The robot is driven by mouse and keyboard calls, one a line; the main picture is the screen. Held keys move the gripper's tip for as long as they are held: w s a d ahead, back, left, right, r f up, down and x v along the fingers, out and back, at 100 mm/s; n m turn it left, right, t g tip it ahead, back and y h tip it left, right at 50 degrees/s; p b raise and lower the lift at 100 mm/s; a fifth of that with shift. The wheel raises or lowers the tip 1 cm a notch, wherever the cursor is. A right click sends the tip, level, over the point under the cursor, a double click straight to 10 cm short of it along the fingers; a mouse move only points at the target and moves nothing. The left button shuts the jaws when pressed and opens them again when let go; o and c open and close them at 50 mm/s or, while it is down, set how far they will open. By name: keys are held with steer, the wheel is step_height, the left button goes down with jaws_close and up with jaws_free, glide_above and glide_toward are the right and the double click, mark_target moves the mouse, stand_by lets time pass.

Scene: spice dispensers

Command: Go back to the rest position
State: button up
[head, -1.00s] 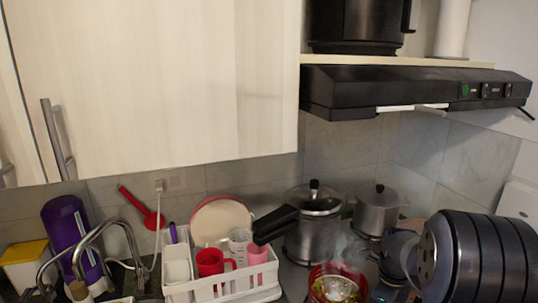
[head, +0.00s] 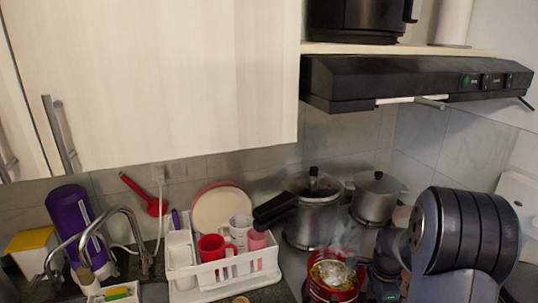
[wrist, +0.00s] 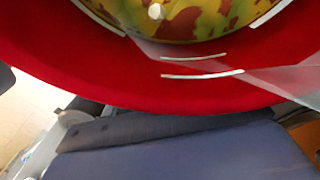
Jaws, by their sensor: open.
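My arm fills the lower right of the head view, beside the red pot (head: 333,291). The pot holds chopped food in yellow, green and red. In the wrist view the red pot (wrist: 120,75) is very close, its curved wall crossing the picture and its food (wrist: 190,17) at the top. Pale, see-through streaks lie over the pot.
Steel pots (head: 318,218) and (head: 376,199) stand behind the red pot. A black range hood (head: 400,82) hangs above, beside a pale cabinet (head: 150,85). A white dish rack (head: 228,279) with cups is left of the pot, then the tap (head: 143,245) and a purple container (head: 72,215).

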steer(key=shift+r+n, duration=0.25)
steer(key=shift+n, duration=0.55)
step_height(320, 180, up, 6)
steer(key=shift+f+b, duration=0.25)
steer(key=shift+b, duration=0.05)
steer(key=shift+r, duration=0.15)
steer(key=shift+r, duration=0.15)
